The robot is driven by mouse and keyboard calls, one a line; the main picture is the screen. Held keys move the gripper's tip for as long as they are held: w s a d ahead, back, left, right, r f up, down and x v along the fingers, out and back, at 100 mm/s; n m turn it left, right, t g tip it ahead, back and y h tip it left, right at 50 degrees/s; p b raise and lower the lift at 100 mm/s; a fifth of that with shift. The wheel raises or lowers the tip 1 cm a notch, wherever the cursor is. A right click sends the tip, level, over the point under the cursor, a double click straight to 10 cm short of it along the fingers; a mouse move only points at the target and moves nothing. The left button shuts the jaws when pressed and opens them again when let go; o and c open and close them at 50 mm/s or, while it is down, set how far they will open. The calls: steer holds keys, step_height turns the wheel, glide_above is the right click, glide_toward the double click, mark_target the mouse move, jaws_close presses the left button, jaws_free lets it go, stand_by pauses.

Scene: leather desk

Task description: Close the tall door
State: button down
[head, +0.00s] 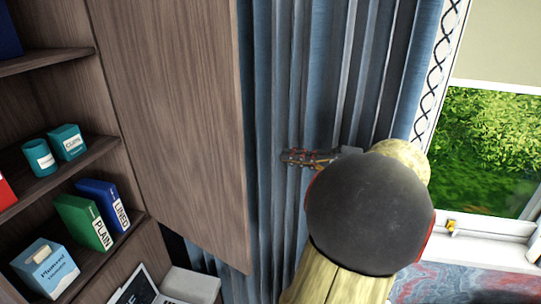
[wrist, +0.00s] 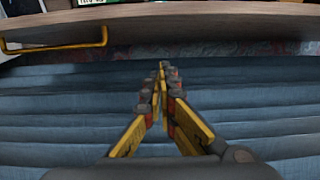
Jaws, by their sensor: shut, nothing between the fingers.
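The tall door (head: 175,110) is a brown wooden panel, standing open from the shelf unit in the head view. In the wrist view the door (wrist: 220,22) crosses the top as a wooden band, with a yellow handle (wrist: 55,42) at its left. My gripper (head: 287,157) is to the right of the door's free edge, in front of the curtain. In the wrist view my gripper (wrist: 162,66) is shut and empty, its fingertips pointing towards the door. Whether the tips touch the door cannot be told. My arm hides part of the curtain.
A blue curtain (head: 275,60) hangs behind my gripper. A window (head: 490,150) is at right.

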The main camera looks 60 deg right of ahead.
steer(key=w+a+p, duration=0.2)
steer(key=w+a, duration=0.3)
steer(key=w, duration=0.4)
steer(key=shift+a, duration=0.35)
steer(key=shift+a+f, duration=0.1)
steer(key=shift+a, duration=0.05)
